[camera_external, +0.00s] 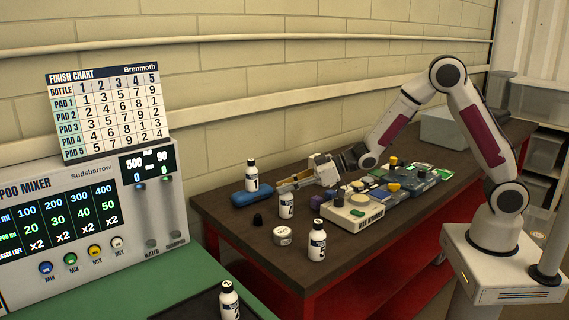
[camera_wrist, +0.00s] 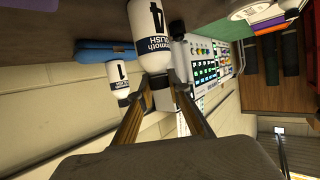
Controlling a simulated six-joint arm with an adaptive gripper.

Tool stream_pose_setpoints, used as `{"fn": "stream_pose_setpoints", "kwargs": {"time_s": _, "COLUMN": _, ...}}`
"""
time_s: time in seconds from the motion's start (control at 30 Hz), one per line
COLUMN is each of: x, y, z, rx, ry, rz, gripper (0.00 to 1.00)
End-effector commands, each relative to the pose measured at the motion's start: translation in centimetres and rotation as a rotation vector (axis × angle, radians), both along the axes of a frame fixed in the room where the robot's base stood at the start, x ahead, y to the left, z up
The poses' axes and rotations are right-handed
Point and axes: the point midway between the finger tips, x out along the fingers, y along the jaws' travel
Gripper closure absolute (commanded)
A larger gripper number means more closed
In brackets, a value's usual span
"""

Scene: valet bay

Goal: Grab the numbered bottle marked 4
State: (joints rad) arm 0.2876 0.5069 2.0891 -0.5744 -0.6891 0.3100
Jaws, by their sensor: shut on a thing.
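A white bottle with a black cap, its numeral looking like 4, stands upright near the middle of the bench in the external view (camera_external: 287,206). It also shows large in the wrist view (camera_wrist: 145,28), label towards me. My gripper (camera_external: 284,187) reaches in from the right, low over the bench. Its fingers (camera_wrist: 158,88) are shut on this bottle around its black cap. I cannot tell whether the bottle's base touches the bench. Another white bottle, marked 1 (camera_external: 252,179), stands behind to the left; it shows in the wrist view too (camera_wrist: 121,73).
A bottle (camera_external: 317,243) and a small round tin (camera_external: 283,236) stand at the bench's front. A cream box (camera_external: 350,216) and several pads lie to the right. Another bottle (camera_external: 229,297) stands near the mixer (camera_external: 90,230).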

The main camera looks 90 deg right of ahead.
Motion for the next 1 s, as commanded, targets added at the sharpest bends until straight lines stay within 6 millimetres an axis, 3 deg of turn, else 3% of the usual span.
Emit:
{"fn": "stream_pose_setpoints", "kwargs": {"time_s": 0.37, "x": 0.1, "y": 0.0, "z": 1.8, "rx": -0.001, "ry": -0.004, "rz": 0.002, "gripper": 1.0}}
{"fn": "stream_pose_setpoints", "kwargs": {"time_s": 0.8, "x": 0.1, "y": 0.0, "z": 7.7, "rx": -0.001, "ry": -0.005, "rz": 0.001, "gripper": 1.0}}
{"fn": "stream_pose_setpoints", "kwargs": {"time_s": 1.0, "x": 0.1, "y": 0.0, "z": 9.4, "rx": -0.001, "ry": -0.003, "rz": 0.002, "gripper": 1.0}}
